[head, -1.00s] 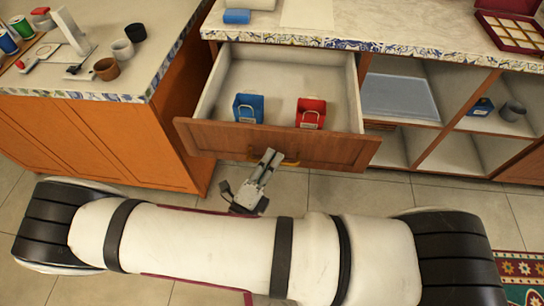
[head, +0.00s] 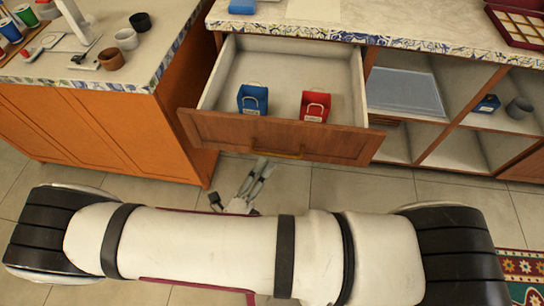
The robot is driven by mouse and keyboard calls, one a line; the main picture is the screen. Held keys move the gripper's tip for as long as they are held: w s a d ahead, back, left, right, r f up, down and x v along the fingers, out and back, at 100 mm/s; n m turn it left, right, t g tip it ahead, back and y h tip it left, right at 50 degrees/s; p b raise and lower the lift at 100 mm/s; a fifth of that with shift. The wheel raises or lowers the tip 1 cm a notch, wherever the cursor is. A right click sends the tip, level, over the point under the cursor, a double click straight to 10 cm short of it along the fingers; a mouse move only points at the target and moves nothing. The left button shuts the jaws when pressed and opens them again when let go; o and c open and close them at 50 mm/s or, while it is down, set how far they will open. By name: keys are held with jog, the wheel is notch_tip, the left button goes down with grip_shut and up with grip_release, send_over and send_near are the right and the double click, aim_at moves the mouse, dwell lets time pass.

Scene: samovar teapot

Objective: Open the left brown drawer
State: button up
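The brown drawer (head: 330,146) is pulled well out from under the counter. A curved yellowish handle (head: 277,152) is on its front. A blue box (head: 253,99) and a red box (head: 315,105) stand upright inside the drawer. My gripper (head: 262,170) is in front of and below the drawer front, apart from the handle as far as I can see. Its fingers look slightly spread with nothing visible between them. My own white arm hides the base of the gripper.
An orange cabinet (head: 110,135) with cups on its counter stands close on the left. Open shelves (head: 455,120) are right of the drawer, holding a blue item (head: 487,103) and a grey cup (head: 519,108). Tiled floor (head: 345,190) is free in front of the drawer.

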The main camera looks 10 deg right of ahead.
jog(key=v, duration=0.6)
jog(key=shift+s, duration=0.1)
dwell(0.4)
jog(key=d+r+m+g+y+p, duration=0.15)
jog(key=d+r+m+g, duration=0.35)
jog(key=r+m+g, duration=0.5)
jog(key=d+r+m+g+y+p, duration=0.1)
jog(key=d+r+m+g+p, duration=0.35)
jog(key=r+m, duration=0.9)
jog(key=s+d+r+m+t+y+p, duration=0.1)
jog(key=s+d+r+m+y, duration=0.2)
jog(key=r+m, duration=0.4)
jog(key=s+d+r+m+t+y+p, duration=0.1)
jog(key=s+d+r+m+y+p, duration=0.1)
jog(key=r+m, duration=0.5)
jog(key=s+d+r+m+t+y+p, duration=0.1)
jog(key=s+d+r+m+y, duration=0.3)
jog(key=r+m, duration=0.3)
jog(key=shift+s+d+r+t+y, duration=0.35)
jog(key=shift+s+y, duration=0.2)
jog(key=shift+y, duration=0.3)
